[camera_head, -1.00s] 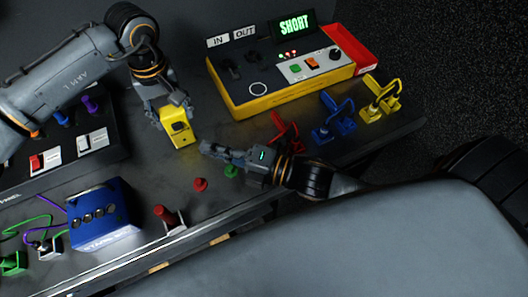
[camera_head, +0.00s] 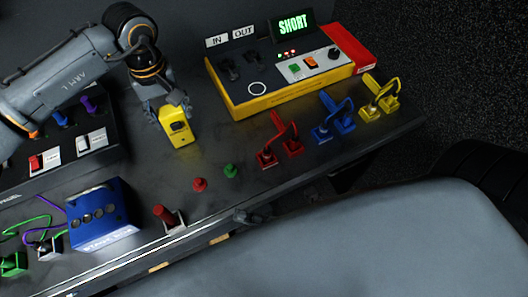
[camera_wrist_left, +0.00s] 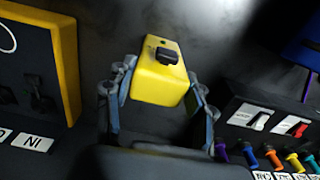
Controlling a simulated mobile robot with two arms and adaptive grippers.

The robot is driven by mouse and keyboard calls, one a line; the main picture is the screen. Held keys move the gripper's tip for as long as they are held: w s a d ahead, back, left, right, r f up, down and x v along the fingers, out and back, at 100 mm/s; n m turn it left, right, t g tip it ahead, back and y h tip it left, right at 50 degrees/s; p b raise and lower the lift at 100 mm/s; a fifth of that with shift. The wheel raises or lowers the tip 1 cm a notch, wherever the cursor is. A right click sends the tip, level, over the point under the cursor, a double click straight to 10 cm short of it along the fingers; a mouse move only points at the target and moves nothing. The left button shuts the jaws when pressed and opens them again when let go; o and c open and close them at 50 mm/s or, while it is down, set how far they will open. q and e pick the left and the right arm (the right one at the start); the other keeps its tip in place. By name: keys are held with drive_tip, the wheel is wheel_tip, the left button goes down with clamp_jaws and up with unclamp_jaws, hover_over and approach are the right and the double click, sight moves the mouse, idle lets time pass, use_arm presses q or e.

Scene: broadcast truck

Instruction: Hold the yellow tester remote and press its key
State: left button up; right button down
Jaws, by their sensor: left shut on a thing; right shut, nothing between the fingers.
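The yellow tester remote (camera_head: 178,127) stands in my left gripper (camera_head: 168,113), whose fingers are shut on its two sides. In the left wrist view the remote (camera_wrist_left: 160,82) sits between the left fingers (camera_wrist_left: 160,100), with a dark raised key (camera_wrist_left: 167,56) on it. In the head view a dark face shows on the remote. Nothing touches the key. My right gripper (camera_head: 243,215) is low at the table's front edge, small and dark, mostly hidden by my own body. It is shut and empty, well away from the remote.
A yellow-edged tester box (camera_head: 285,95) with a green "SHORT" display (camera_head: 293,23) stands behind right. Red (camera_head: 200,184) and green (camera_head: 231,171) buttons and a blue box (camera_head: 98,215) are in front.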

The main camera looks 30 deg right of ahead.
use_arm(q)
drive_tip(key=shift+a+f, duration=0.1)
use_arm(e)
wheel_tip(320, 180, down, 15)
drive_tip(key=s+d+m+h, duration=0.1)
drive_tip(key=d+m+h, duration=0.2)
drive_tip(key=shift+s+r+h, duration=0.2)
drive_tip(key=shift+s+h, duration=0.05)
drive_tip(key=shift+h, duration=0.05)
use_arm(q)
drive_tip(key=o, duration=1.4)
drive_tip(key=shift+w, duration=0.1)
use_arm(e)
drive_tip(key=shift+w, duration=0.1)
use_arm(q)
wheel_tip(320, 180, up, 12)
drive_tip(key=shift+r, duration=0.1)
